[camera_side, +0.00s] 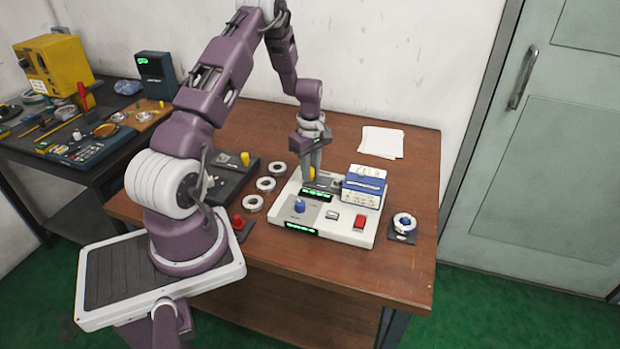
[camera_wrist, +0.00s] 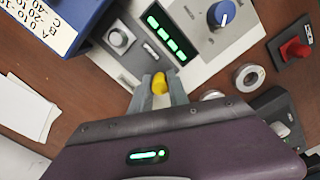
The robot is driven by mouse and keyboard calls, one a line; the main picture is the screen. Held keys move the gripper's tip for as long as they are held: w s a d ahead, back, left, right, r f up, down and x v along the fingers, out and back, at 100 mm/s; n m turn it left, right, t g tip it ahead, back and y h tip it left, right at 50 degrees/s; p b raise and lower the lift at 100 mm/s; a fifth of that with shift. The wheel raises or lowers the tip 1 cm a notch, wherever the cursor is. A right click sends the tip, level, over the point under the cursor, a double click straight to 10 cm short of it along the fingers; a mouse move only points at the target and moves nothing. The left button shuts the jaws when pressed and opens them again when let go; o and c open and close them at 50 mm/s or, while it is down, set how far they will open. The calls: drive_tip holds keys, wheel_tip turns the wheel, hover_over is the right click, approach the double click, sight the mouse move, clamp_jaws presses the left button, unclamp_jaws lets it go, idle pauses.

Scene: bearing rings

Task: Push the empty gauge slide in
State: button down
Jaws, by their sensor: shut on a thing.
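The white gauge unit (camera_side: 342,236) stands on the brown table, with a blue box (camera_side: 363,186) on its back right part. My gripper (camera_side: 312,170) is over the unit's back left edge, pointing down. In the wrist view my gripper (camera_wrist: 158,88) is shut on a yellow knob (camera_wrist: 159,80), with a finger on each side. Beside the knob lies a grey panel (camera_wrist: 131,60) with a round silver part (camera_wrist: 120,38); no ring shows on it. My fingers hide the knob's base, and I cannot tell how far the slide is out.
Loose rings (camera_side: 265,184) lie left of the unit. A ring on a blue post (camera_side: 404,222) stands at the right. A red knob on a dark base (camera_side: 238,223) and a dark unit (camera_side: 232,178) stand at the left. White paper (camera_side: 381,142) lies behind; the front table is clear.

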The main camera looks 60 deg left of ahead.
sight(333, 182)
drive_tip(key=shift+w+d, duration=2.3)
drive_tip(key=shift+w, duration=0.05)
drive_tip(key=shift+w+d, duration=0.2)
drive_tip(key=shift+w, duration=0.05)
drive_tip(key=c, duration=1.4)
unclamp_jaws()
drive_tip(key=shift+c, duration=0.2)
drive_tip(key=shift+s, duration=0.1)
drive_tip(key=shift+r, duration=0.1)
drive_tip(key=shift+s+a+r, duration=0.1)
drive_tip(key=shift+r, duration=3.3)
drive_tip(key=shift+r, duration=0.1)
